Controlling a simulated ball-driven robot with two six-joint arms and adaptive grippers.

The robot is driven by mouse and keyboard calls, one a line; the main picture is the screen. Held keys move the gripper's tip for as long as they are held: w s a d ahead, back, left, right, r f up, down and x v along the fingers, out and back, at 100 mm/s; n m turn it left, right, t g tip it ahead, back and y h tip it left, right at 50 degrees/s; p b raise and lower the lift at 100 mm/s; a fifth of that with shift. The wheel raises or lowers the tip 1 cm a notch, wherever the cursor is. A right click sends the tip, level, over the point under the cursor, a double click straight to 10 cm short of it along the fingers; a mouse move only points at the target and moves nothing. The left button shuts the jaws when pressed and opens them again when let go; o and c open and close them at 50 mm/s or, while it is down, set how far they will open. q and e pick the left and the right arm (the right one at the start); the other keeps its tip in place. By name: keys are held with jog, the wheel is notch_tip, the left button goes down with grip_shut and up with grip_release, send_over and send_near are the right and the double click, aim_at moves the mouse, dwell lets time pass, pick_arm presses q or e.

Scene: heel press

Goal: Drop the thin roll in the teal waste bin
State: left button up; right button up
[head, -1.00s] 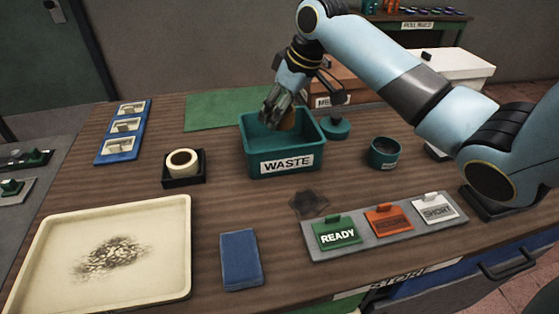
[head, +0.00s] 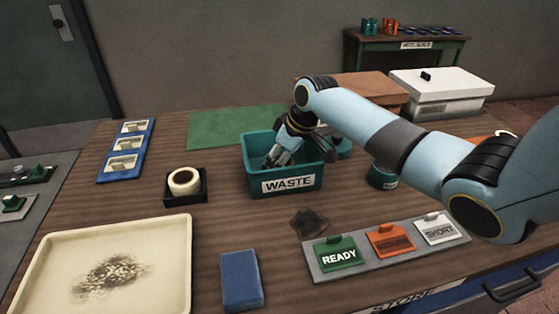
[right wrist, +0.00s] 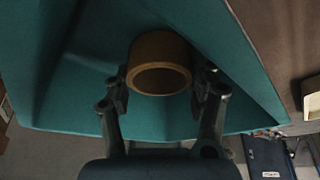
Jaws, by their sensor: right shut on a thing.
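The teal waste bin (head: 256,148) stands on the wooden table with a white WASTE label on its front. My right gripper (head: 277,158) reaches down into the bin from above. In the right wrist view the brown thin roll (right wrist: 160,52) sits between the two fingers of my right gripper (right wrist: 162,82), which are shut on it. Teal bin walls (right wrist: 75,60) surround the roll in that view. In the head view the roll is hidden by the gripper and the bin. My left gripper is not in view.
A cream roll (head: 184,181) sits in a black holder (head: 186,198) left of the bin. A sign rack (head: 385,259), a blue pad (head: 241,279) and a cream tray (head: 165,225) lie nearer. A teal container (head: 383,175) stands right of the bin. A green mat (head: 225,127) lies behind.

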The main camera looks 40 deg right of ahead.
jog(key=shift+f, duration=0.1)
jog(key=o, duration=1.2)
jog(key=shift+r, duration=0.4)
jog(key=v, duration=1.1)
jog(key=shift+s+d+r, duration=0.1)
jog(key=shift+s+r, duration=0.1)
